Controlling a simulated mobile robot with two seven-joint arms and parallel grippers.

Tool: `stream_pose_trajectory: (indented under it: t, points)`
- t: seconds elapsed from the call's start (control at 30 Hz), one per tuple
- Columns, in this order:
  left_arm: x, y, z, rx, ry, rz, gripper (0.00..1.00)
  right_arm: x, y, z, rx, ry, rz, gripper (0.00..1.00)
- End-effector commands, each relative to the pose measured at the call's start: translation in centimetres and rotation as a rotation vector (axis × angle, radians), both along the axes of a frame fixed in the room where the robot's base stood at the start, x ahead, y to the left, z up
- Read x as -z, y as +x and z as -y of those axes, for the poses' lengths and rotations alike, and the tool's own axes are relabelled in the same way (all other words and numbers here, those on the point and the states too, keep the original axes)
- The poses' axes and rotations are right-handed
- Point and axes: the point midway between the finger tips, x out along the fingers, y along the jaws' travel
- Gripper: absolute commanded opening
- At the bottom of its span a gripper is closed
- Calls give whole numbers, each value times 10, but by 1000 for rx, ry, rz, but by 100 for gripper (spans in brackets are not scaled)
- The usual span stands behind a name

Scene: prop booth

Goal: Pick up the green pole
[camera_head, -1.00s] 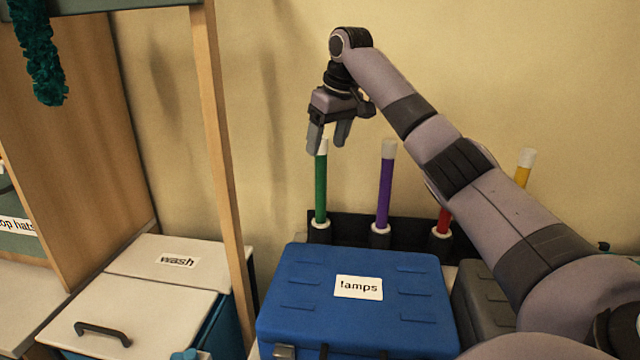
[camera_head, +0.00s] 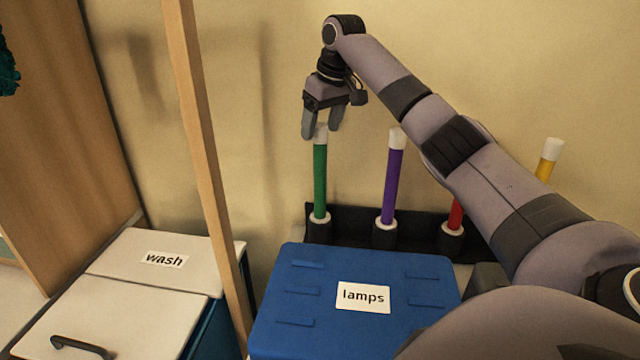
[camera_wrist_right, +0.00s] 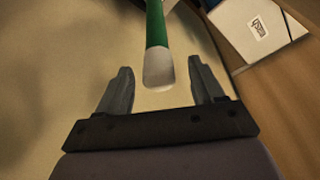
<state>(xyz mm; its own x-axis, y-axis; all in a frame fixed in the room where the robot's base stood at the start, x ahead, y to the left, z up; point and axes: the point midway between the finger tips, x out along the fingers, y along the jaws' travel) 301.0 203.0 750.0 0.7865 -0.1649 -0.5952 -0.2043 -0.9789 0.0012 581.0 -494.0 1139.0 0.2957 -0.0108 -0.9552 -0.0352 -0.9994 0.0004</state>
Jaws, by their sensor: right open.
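The green pole (camera_head: 320,180) stands upright in a dark holder behind the blue case, with a white tip at its top. My right gripper (camera_head: 321,133) is open and points down at the white tip, with its fingers at about the tip's height in the head view. In the right wrist view the green pole (camera_wrist_right: 156,25) reaches down to its white tip, which lies at the gap between the open fingers of the gripper (camera_wrist_right: 162,88). No finger is seen pressing on it. My left gripper is not in view.
A purple pole (camera_head: 391,185), a red pole (camera_head: 456,214) and a yellow pole (camera_head: 544,170) stand to the right in the same rack (camera_head: 348,219). A blue "lamps" case (camera_head: 300,270) is in front. A wooden post (camera_head: 205,170) and a "wash" cooler (camera_head: 125,258) are left.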

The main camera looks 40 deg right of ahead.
Motion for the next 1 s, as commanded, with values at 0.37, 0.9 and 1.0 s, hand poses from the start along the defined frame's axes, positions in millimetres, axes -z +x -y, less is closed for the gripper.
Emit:
stream_pose_trajectory:
  t: [0.37,0.9,1.0]
  points:
    - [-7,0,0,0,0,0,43,36,13,2,0,1,-1,67]
    - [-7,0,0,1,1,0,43,35,13,1,-1,1,1,0]
    - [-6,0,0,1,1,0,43,34,13,1,0,1,2,0]
